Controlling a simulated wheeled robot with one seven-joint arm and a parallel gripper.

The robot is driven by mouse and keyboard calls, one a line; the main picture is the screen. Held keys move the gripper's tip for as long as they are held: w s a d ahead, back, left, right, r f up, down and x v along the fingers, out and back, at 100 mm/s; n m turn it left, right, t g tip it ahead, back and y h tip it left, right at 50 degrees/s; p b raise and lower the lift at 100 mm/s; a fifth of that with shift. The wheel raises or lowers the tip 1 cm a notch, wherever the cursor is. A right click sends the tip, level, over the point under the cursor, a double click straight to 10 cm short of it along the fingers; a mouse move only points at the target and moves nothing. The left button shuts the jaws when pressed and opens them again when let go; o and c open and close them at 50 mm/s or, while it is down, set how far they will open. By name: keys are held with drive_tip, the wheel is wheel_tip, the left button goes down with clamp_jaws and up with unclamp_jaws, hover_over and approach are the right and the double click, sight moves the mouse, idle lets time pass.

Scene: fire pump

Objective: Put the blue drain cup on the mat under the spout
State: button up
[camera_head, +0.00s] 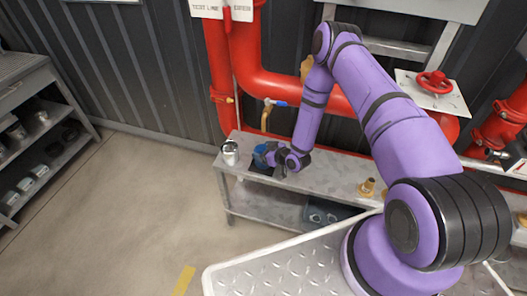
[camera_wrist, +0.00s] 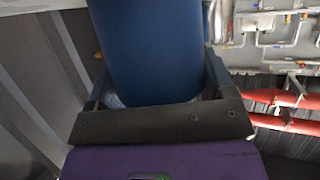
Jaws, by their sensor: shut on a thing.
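The blue drain cup (camera_head: 260,151) is at the left end of the grey bench, over the black mat (camera_head: 262,169). My gripper (camera_head: 277,155) is shut on the cup from its right side. In the wrist view the cup (camera_wrist: 150,45) fills the space between the two fingers. The brass spout (camera_head: 265,121) hangs from the red pipe just above the cup, with a blue-handled valve beside it. The cup hides part of the mat. I cannot tell whether its base touches the mat.
A silver-and-black container (camera_head: 230,152) stands close to the left of the cup on the bench (camera_head: 325,178). Brass fittings (camera_head: 367,187) stand farther right. Red pipes (camera_head: 222,70) run behind. A dark bin (camera_head: 325,214) is on the lower shelf.

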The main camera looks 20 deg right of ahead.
drive_tip(key=o, duration=1)
drive_tip(key=shift+f, duration=0.1)
drive_tip(key=v, duration=1.2)
